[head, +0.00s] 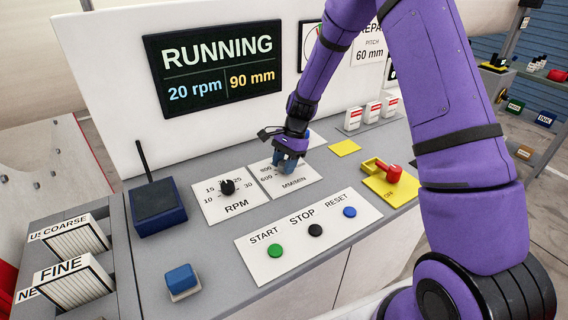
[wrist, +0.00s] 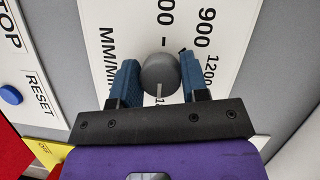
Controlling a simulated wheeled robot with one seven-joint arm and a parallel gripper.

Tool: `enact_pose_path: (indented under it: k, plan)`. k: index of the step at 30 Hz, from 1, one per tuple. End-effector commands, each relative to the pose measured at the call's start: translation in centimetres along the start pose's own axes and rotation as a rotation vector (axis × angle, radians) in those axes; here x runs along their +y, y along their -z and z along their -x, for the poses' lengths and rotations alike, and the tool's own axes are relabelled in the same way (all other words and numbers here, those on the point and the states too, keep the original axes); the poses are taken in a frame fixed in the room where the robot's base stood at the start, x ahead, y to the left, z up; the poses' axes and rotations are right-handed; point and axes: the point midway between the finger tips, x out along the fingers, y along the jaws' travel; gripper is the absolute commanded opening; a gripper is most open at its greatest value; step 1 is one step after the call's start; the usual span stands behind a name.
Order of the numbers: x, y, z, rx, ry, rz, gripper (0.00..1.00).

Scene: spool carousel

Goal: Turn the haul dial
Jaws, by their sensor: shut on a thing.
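The haul dial is a round dark grey knob (wrist: 160,75) on a white MM/MIN plate; the wrist view shows a light pointer line on its face. In the head view its plate (head: 296,184) shows 600 and 800, and the knob is hidden behind my gripper (head: 289,162). In the wrist view my gripper (wrist: 158,82) has its two blue fingers on either side of the knob, shut on it. The pointer line points toward the gripper's base, near a partly hidden marking. The screen (head: 215,68) reads RUNNING, 20 rpm, 90 mm.
The RPM dial (head: 228,187) is left of the gripper. A panel with green START (head: 275,251), black STOP (head: 316,230) and blue RESET (head: 349,212) buttons lies in front. A red switch handle (head: 393,173) is to the right. A dark blue box with antenna (head: 157,207) stands left.

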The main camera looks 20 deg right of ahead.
Motion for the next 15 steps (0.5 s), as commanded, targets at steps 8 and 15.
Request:
enact_pose_path:
  k: [8, 15]
  plan:
    - [-0.05, -0.03, 0.04, 0.000, -0.022, 0.054, 0.18]
    - [-0.08, -0.01, 0.03, 0.000, -0.082, 0.199, 0.18]
